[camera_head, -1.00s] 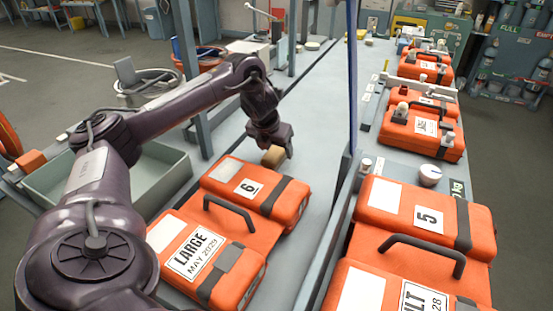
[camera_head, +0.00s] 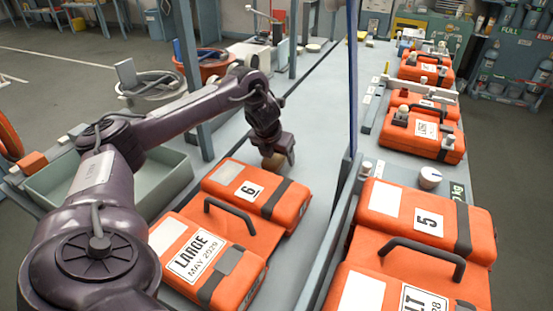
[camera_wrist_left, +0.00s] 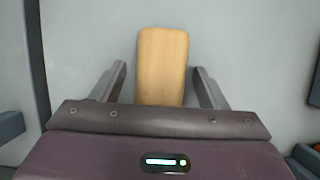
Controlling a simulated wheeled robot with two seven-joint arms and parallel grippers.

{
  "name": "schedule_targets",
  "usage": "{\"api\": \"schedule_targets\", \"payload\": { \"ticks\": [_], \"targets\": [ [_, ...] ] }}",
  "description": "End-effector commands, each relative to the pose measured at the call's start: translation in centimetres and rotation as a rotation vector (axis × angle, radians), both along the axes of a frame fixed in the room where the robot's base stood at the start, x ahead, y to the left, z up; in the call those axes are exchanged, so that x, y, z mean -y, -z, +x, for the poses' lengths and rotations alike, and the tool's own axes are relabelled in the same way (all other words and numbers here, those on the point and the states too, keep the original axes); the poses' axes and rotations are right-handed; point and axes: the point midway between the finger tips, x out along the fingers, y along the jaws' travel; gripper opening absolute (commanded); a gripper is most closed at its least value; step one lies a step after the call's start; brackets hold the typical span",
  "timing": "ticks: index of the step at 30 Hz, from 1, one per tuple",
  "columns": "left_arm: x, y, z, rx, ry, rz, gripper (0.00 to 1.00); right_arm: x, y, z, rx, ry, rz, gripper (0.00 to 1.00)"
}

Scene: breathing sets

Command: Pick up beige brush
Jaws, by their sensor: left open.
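The beige brush (camera_wrist_left: 162,65) shows in the left wrist view as a tan, rounded block against the pale grey bench top. My left gripper (camera_wrist_left: 161,85) is open, with one finger on each side of the block's near part and gaps on both sides. The block's near end is hidden behind the gripper body. In the head view the brush (camera_head: 272,163) is mostly hidden by my left gripper (camera_head: 280,158), just beyond the orange case marked 6. My right gripper is not in view.
The orange case marked 6 (camera_head: 250,215) stands close in front of the left gripper. An empty grey-green tray (camera_head: 160,172) lies to its left. A blue upright post (camera_head: 352,75) and more orange cases (camera_head: 425,220) stand to the right. The bench beyond the gripper is clear.

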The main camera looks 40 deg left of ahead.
Motion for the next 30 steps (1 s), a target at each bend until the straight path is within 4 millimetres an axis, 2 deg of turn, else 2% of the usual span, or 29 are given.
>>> {"api": "schedule_targets", "payload": {
  "ticks": [6,18,26,30],
  "targets": [
    [0.01,0.01,0.02,0.0,0.0,0.0,0.67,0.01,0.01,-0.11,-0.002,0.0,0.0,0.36],
    [0.0,-0.05,0.04,0.001,0.0,0.0,0.17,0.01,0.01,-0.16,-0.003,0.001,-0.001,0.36],
    [-0.01,-0.14,0.06,0.002,0.0,0.001,0.17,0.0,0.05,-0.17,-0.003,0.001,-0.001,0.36],
    [-0.02,-0.83,0.1,0.004,0.0,0.0,0.17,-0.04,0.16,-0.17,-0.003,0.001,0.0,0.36]
  ]
}}
